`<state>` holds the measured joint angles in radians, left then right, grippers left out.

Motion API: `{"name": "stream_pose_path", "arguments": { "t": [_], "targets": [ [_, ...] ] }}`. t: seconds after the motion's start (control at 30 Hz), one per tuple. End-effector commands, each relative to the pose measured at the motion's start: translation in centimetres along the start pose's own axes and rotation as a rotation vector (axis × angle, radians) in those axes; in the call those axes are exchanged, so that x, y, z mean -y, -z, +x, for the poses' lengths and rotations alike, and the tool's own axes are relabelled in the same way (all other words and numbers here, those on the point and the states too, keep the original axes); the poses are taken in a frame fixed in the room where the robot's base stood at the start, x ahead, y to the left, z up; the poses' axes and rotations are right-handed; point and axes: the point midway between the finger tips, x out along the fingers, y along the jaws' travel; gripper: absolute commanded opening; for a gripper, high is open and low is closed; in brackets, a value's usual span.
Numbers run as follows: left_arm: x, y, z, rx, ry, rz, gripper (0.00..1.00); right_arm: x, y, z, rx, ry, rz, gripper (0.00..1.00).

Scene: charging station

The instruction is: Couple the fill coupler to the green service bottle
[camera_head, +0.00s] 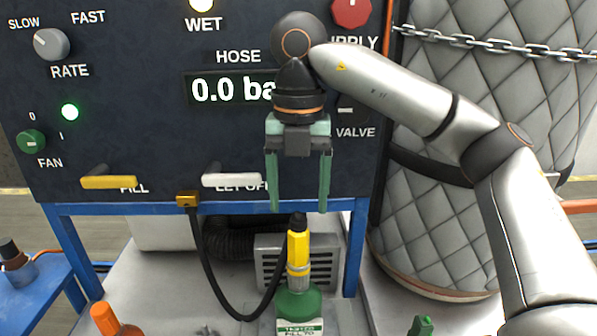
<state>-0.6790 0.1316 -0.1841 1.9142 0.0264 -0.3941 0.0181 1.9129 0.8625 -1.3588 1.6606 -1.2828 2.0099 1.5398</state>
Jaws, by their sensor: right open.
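The green service bottle (299,305) stands upright at the bottom centre, with a pale label on its front and its lower part cut off by the picture edge. The yellow fill coupler (298,248), with a black top, is upright in line with the bottle's neck and appears to sit on it; whether it is locked cannot be told. A black hose (215,292) loops beside it. My right gripper (298,208) points down with its green fingers apart and empty, just above the coupler's black top. My left gripper is not in view.
The dark panel (140,135) behind has a yellow FILL lever (108,182), a white LET OFF lever (231,180) and a display reading 0.0. An orange-topped object (108,320) and a green-topped object (421,326) flank the bottle. A quilted tank (420,225) stands right.

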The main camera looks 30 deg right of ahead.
Motion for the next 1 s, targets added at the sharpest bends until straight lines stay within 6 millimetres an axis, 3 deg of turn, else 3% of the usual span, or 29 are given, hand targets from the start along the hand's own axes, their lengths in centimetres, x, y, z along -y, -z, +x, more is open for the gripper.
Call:
{"name": "stream_pose_path", "arguments": {
  "t": [0.1, 0.23, 1.0],
  "targets": [
    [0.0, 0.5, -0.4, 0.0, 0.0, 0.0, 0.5, 0.0, 0.0, -1.6, 0.001, -0.001, -0.001, 0.74],
    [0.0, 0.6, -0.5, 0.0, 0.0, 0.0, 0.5, 0.0, 0.0, -2.1, 0.0, 0.001, -0.001, 0.74],
    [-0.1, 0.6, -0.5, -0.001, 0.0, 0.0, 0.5, 0.0, 0.0, -2.1, -0.001, 0.001, -0.001, 0.74]
  ]
}}
